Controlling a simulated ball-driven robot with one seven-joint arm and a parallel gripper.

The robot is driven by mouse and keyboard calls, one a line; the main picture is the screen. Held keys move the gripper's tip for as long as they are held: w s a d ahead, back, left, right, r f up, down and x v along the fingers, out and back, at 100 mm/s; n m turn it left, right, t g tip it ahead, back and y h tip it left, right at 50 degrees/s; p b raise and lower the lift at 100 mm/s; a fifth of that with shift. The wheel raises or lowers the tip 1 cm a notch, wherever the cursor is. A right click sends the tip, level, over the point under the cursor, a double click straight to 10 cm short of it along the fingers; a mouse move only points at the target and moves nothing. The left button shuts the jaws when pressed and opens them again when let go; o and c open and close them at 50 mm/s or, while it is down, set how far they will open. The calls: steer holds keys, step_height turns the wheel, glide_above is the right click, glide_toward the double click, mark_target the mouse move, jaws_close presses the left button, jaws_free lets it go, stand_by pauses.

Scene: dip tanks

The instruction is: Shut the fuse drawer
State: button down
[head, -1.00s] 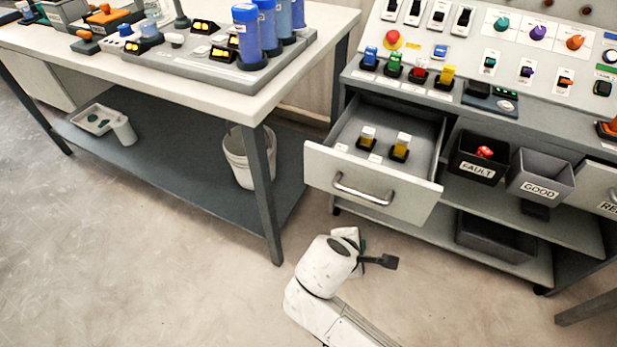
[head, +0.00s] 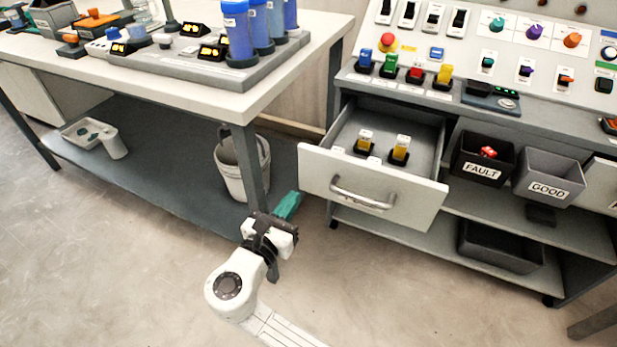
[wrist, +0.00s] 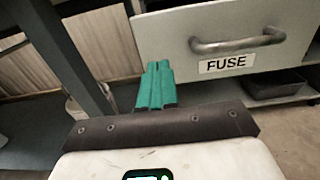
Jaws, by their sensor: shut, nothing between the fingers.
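The fuse drawer (head: 421,202) is pulled out from the grey console bench, with a light front and a curved metal handle (head: 362,196). Two yellow fuses (head: 400,150) stand in dark holders inside it. In the wrist view the drawer front (wrist: 160,38) carries a FUSE label (wrist: 227,64) under the handle (wrist: 240,44). My gripper (head: 288,204) has green fingers, shut and empty, below and left of the drawer front. In the wrist view the green fingertips (wrist: 158,70) point toward the drawer's lower left, apart from the handle. Contact with the front cannot be told.
The left workbench leg (head: 250,170) stands close beside my gripper. A white bucket (head: 232,175) is on that bench's lower shelf. FAULT (head: 481,170) and GOOD (head: 548,190) bins sit right of the drawer. The floor in front is clear.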

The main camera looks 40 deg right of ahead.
mark_target(315, 166)
steer(key=b+x, duration=0.2)
steer(key=x, duration=0.6)
steer(key=shift+d+f, duration=0.1)
steer(key=shift+d, duration=0.1)
steer(key=shift+w+d, duration=0.2)
steer(key=shift+d, duration=0.15)
steer(key=shift+d, duration=0.1)
steer(key=shift+d, duration=0.2)
steer(key=b+x, duration=0.3)
steer(key=x, duration=2.2)
steer(key=shift+f, duration=0.15)
steer(key=shift+w+d, duration=0.2)
steer(key=shift+d, duration=0.2)
steer(key=shift+r, duration=0.2)
steer(key=shift+r, duration=0.1)
